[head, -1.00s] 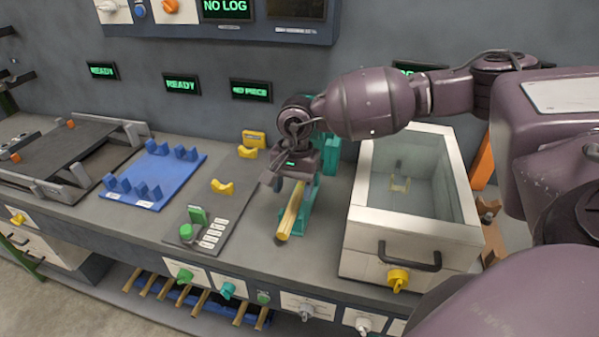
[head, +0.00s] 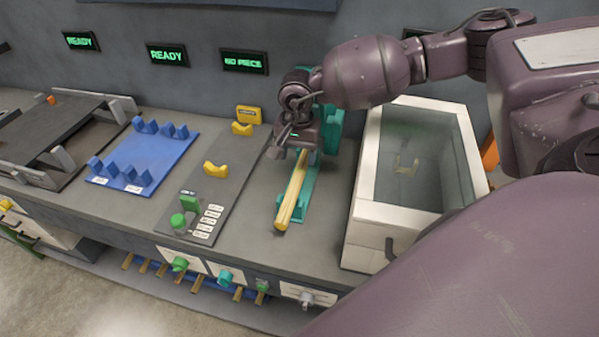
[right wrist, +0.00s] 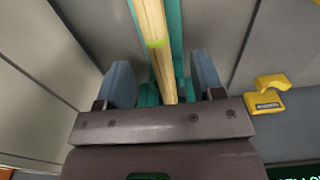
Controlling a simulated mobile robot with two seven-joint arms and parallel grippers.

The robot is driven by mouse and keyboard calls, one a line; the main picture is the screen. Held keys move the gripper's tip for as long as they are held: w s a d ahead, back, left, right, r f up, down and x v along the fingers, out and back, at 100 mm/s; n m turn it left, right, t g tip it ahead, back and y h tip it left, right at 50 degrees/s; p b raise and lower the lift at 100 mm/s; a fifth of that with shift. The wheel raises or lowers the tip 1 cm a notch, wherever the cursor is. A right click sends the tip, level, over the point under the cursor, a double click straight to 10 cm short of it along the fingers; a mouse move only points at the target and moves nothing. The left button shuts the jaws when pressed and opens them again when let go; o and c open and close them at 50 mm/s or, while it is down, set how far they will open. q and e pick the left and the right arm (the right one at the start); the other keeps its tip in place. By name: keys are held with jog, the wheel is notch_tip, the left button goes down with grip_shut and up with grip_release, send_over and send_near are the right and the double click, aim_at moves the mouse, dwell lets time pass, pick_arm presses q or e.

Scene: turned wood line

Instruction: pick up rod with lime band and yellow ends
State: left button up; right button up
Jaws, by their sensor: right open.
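The wooden rod (head: 292,196) lies lengthwise on a teal holder (head: 313,186) on the bench, its yellow near end toward the bench's front edge. In the right wrist view the rod (right wrist: 152,25) shows a lime band around it; its other end is partly hidden behind the gripper body. My right gripper (head: 296,152) is over the rod's far part. In the right wrist view its two blue-grey fingers (right wrist: 163,80) are apart, one on each side of the rod, with gaps and no visible contact. My left gripper is not in view.
A white-walled glass-topped box (head: 370,212) stands close to the right of the rod. To the left are a grey panel with yellow cradles (head: 215,169) and a green knob (head: 178,221), then a blue tray (head: 142,161). Bare bench lies just left of the rod.

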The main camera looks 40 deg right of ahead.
aim_at(300, 169)
jog(key=shift+s+d+f+p, duration=0.1)
jog(key=shift+f+p, duration=0.15)
jog(key=shift+f, duration=1.15)
jog(key=shift+s+d+f+p, duration=0.1)
jog(key=shift+f+p, duration=0.15)
jog(key=shift+f, duration=1.15)
jog(key=c, duration=1.1)
